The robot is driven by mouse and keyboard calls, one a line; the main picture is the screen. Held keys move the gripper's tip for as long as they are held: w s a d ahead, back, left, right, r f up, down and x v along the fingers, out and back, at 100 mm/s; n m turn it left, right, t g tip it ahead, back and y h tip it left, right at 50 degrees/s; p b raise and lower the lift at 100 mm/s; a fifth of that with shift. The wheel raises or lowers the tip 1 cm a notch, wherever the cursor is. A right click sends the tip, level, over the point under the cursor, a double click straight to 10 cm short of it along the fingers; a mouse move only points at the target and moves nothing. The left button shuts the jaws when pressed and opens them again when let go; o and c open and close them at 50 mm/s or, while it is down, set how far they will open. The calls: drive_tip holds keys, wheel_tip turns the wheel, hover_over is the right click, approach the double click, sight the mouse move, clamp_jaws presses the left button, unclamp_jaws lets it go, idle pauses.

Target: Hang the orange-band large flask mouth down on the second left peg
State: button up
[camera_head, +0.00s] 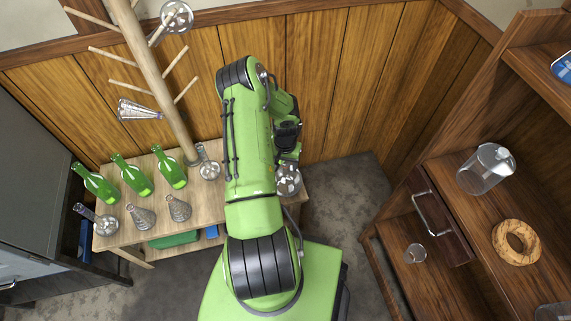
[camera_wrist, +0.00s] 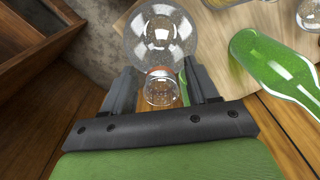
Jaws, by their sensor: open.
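A clear round-bulbed flask (camera_wrist: 160,32) with an orange band on its neck is in the wrist view. Its neck lies between the two fingers of my open gripper (camera_wrist: 159,70), with gaps visible at the sides. In the head view, a round flask bulb (camera_head: 288,181) shows beside my arm, over the table's right end; its band is hidden there. The second left peg (camera_head: 112,56) from the top looks bare.
A conical flask (camera_head: 139,110) hangs low on the stand's left, and a round glass piece (camera_head: 176,16) is high right. Green bottles (camera_head: 131,175) and several flasks stand on the table (camera_head: 160,222). A shelf unit (camera_head: 440,165) is at right.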

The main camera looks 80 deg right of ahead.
wheel_tip(320, 180, up, 11)
drive_tip(key=p, duration=0.2)
drive_tip(key=shift+a, duration=0.1)
drive_tip(key=w+a+r+n+t, duration=0.1)
drive_tip(key=w+a+r+n, duration=0.15)
drive_tip(key=w+r, duration=0.7)
drive_tip(key=w+a+r+n+t, duration=0.1)
drive_tip(key=w+a+r+n, duration=0.2)
drive_tip(key=w+a+r, duration=0.35)
drive_tip(key=w+a+r+n+t, duration=0.1)
drive_tip(key=w+a+r+n, duration=0.25)
drive_tip(key=a+r, duration=0.6)
drive_tip(key=s+a+r+n+t, duration=0.1)
drive_tip(key=s+a+r+n, duration=0.1)
drive_tip(key=a, duration=0.5)
drive_tip(key=s+a+r+n, duration=0.2)
drive_tip(key=s+a+n, duration=0.1)
drive_tip(key=s+a, duration=0.2)
drive_tip(key=s+a+r+n+t, duration=0.1)
drive_tip(key=s+a+r+n, duration=0.2)
drive_tip(key=a, duration=0.6)
drive_tip(key=shift+s+t, duration=0.15)
drive_tip(key=shift+t, duration=0.15)
